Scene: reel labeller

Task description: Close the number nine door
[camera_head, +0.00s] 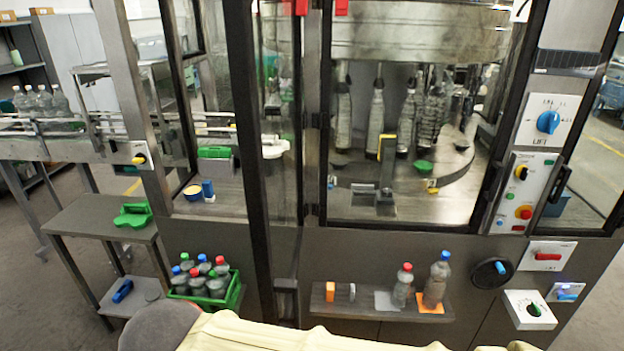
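No number nine can be read on any door. A black-framed glass door (248,150) stands left of centre on the labelling machine. It appears swung outward toward me, with hinges along its right side. Right of it, a wide black-framed glass panel (400,205) covers the bottle carousel and looks shut. A black handle (557,184) is by the control panel at the right. My gripper is not in view; only cream and grey-brown parts, apparently of my arm, show along the bottom edge.
A low shelf (350,309) with two bottles (436,280) juts out below the wide panel. A green crate (235,293) of bottles stands left of the door's foot. A side table (90,217) holds a green object (133,214). Knobs and switches (526,212) are at the right.

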